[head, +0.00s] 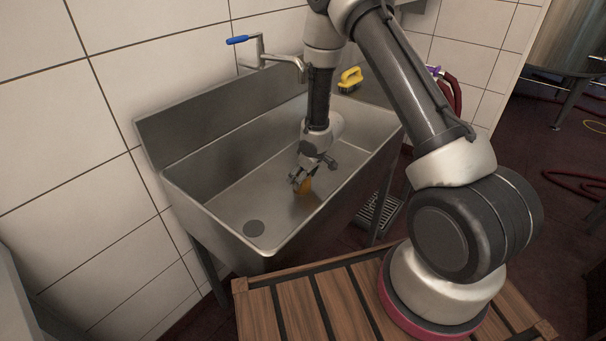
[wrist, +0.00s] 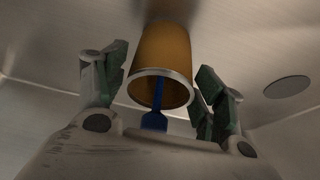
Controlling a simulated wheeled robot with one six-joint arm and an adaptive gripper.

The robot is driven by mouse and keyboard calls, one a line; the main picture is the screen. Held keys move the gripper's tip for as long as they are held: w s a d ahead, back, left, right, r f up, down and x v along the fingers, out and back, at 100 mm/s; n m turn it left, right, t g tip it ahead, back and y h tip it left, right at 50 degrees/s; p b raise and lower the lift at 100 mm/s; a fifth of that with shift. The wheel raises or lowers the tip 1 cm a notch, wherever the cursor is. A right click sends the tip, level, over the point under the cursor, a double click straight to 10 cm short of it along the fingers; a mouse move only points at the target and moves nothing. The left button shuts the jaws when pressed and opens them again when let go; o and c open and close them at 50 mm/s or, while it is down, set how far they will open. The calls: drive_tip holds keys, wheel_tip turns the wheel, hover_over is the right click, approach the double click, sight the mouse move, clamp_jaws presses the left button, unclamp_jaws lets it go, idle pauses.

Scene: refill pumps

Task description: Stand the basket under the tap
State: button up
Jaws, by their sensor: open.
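An orange-brown cup-shaped vessel with a grey rim, apparently the basket (wrist: 165,55), is in the sink; it also shows in the head view (head: 305,187), partly hidden by my gripper. A blue strip (wrist: 157,100) shows in its mouth. My gripper (head: 299,179) is open and low inside the sink. In the wrist view its fingers (wrist: 162,68) are on either side of the vessel, with gaps visible. I cannot tell whether the vessel touches the sink floor. The tap (head: 283,57), with a blue lever, is on the wall above the sink's back edge.
A yellow brush (head: 350,78) sits on the back ledge, right of the tap. A wooden slatted surface (head: 290,310) lies in front. The sink's left part is clear.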

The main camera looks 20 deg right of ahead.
drive_tip(key=s+d+r+m+t+h, duration=0.1)
drive_tip(key=s+d+r, duration=0.3)
drive_tip(key=r, duration=0.7)
drive_tip(key=s+d+r+m+h, duration=0.2)
drive_tip(key=d+r, duration=0.4)
drive_tip(key=r, duration=0.4)
drive_tip(key=s+d+r+m+t+h, duration=0.1)
drive_tip(key=s+d+r, duration=0.35)
drive_tip(key=r, duration=0.65)
drive_tip(key=s+r+m, duration=0.1)
drive_tip(key=s+r, duration=0.2)
drive_tip(key=s, duration=0.4)
drive_tip(key=s+r+m+g, duration=0.1)
drive_tip(key=s+r, duration=0.2)
drive_tip(key=s, duration=0.5)
drive_tip(key=s+r+m+y, duration=0.1)
drive_tip(key=s+r, duration=0.2)
drive_tip(key=s, duration=0.5)
drive_tip(key=shift+s+d+r+g, duration=0.15)
drive_tip(key=shift+s+r+g, duration=0.15)
drive_tip(key=shift+r, duration=0.1)
drive_tip(key=shift+w, duration=0.1)
